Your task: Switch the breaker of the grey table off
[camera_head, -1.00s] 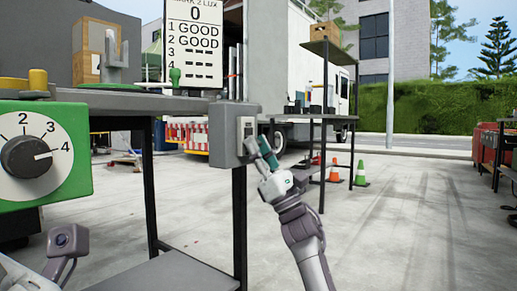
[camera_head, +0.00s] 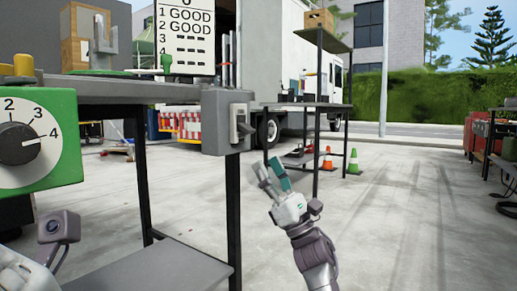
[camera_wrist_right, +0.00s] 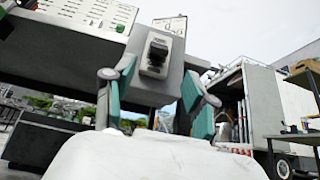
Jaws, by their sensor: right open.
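The breaker (camera_head: 228,122) is a grey box on the near right corner of the grey table (camera_head: 150,92). Its black lever (camera_head: 243,128) sits on a light plate and seems to point downward in the head view. In the right wrist view the breaker (camera_wrist_right: 176,75) is straight ahead, with the black lever (camera_wrist_right: 157,52) on its face. My right gripper (camera_head: 270,172) is open and empty, below and right of the breaker and apart from it. Its teal-padded fingers (camera_wrist_right: 157,88) stand apart, below the lever in the right wrist view. My left gripper's fingers do not show.
A green box with a dial (camera_head: 35,145) is close at the left. A lower grey shelf (camera_head: 150,270) lies under the table. A black-framed shelf (camera_head: 316,106) and cones (camera_head: 353,162) stand behind my right gripper. The concrete floor at right is open.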

